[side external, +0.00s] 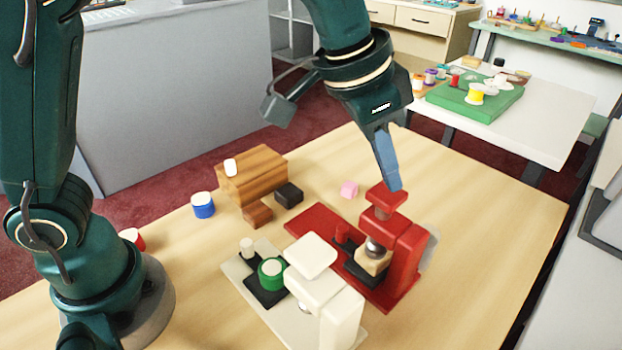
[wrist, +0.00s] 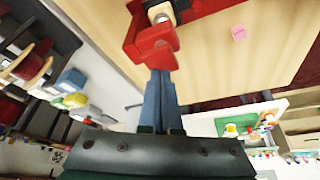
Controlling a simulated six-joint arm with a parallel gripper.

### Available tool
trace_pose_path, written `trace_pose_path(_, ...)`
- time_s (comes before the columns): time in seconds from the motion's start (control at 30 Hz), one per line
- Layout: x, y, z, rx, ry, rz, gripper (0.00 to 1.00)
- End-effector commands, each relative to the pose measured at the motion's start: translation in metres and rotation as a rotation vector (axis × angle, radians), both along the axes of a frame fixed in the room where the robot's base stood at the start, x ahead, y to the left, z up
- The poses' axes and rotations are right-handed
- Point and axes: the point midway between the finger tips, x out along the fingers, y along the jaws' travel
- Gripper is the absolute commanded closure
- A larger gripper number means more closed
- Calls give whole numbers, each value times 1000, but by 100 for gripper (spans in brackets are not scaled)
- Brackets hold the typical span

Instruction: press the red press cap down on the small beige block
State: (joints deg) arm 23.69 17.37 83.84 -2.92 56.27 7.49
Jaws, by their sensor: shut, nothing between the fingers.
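The red press cap (side external: 386,197) is the square top of the red press (side external: 406,245), right of centre in the side view. Under it a metal plunger (side external: 375,247) stands over the small beige block (side external: 372,263), which sits on a black pad in the press. The plunger looks close to or touching the block; I cannot tell which. My gripper (side external: 394,188) is shut and empty, pointing down with its tips at the cap's top. In the wrist view the shut fingers (wrist: 160,72) end at the red cap (wrist: 157,42), and the beige block (wrist: 160,14) is partly visible beyond it.
A white press (side external: 342,305) with a green-rimmed spool (side external: 271,271) stands just left of the red press. A wooden block (side external: 252,174), a blue spool (side external: 203,205), a dark block (side external: 289,194) and a pink block (side external: 349,189) lie behind. The table's right side is clear.

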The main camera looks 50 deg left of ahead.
Motion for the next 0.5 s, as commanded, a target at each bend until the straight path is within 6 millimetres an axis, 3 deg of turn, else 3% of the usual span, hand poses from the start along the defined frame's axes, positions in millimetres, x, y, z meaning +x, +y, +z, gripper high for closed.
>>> trace_pose_path(0.5,1,0,41,-3,-5,1,100)
